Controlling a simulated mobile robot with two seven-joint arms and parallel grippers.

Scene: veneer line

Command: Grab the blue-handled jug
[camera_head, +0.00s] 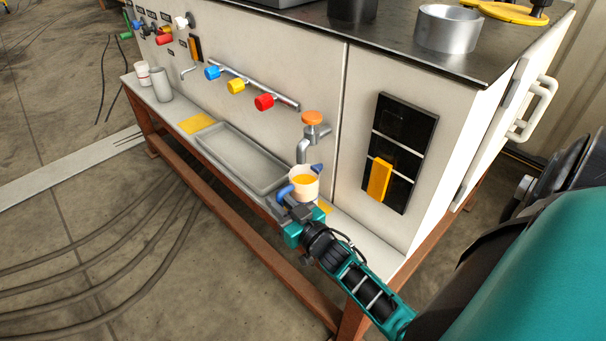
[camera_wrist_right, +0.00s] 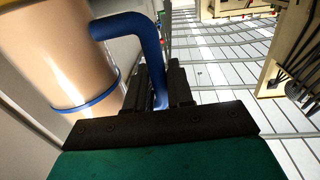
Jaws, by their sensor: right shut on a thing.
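The jug (camera_head: 304,186) is cream-coloured with a blue handle and blue spout, and holds something yellow-orange. In the head view it is under the tap with the orange knob, at the right part of the ledge. The jug also fills the upper left of the right wrist view (camera_wrist_right: 70,50), with a blue band around it. My right gripper (camera_head: 288,203) is at the handle side of the jug. In the wrist view its dark fingers (camera_wrist_right: 160,88) are shut on the lower part of the blue handle (camera_wrist_right: 146,35). My left gripper does not show.
The tap (camera_head: 304,150) stands close above the jug. A grey tray (camera_head: 243,160) lies left of it on the ledge. Yellow pads (camera_head: 196,123) and a white cup (camera_head: 143,73) beside a grey cylinder (camera_head: 160,84) are on the ledge. The cabinet wall (camera_head: 370,60) rises behind.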

